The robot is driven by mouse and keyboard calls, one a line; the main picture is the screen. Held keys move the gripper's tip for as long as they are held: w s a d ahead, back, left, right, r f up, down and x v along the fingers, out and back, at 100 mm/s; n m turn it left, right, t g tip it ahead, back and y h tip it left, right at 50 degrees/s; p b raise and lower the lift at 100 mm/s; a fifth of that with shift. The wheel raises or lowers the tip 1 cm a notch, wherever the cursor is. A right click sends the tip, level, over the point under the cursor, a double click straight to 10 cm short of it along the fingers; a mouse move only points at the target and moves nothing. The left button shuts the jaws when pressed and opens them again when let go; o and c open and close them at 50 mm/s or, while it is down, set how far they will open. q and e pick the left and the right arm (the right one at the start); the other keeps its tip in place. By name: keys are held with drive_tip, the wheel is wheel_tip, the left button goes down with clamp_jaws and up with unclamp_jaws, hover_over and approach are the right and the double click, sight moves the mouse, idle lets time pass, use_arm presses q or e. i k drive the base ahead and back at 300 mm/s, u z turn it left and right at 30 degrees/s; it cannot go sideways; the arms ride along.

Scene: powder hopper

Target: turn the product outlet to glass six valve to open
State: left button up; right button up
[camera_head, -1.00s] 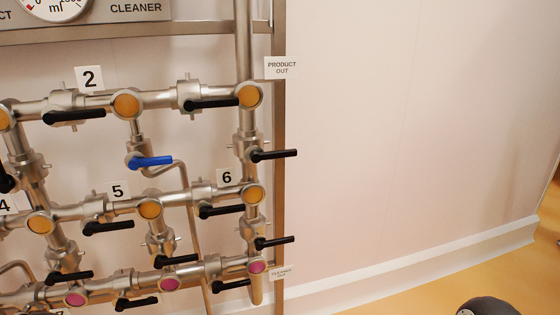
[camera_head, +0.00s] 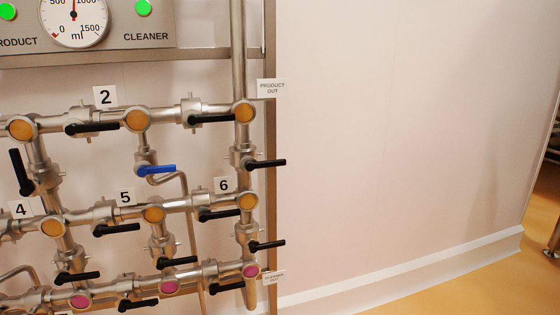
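The product outlet to glass six valve (camera_head: 243,157) sits on the vertical pipe between the PRODUCT OUT label (camera_head: 271,88) and the orange round glass by label 6 (camera_head: 248,201). Its black handle (camera_head: 266,163) points right, crosswise to its vertical pipe. Nothing touches the handle. Neither of my grippers is in view.
A black-handled valve (camera_head: 212,119) lies on the top pipe left of the outlet, and another (camera_head: 266,245) below glass six. A blue handle (camera_head: 157,169) is further left. A gauge panel (camera_head: 150,22) is above. Bare wall (camera_head: 400,130) fills the right side.

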sight(250, 166)
drive_tip(key=i, duration=1.25)
drive_tip(key=u, duration=0.45)
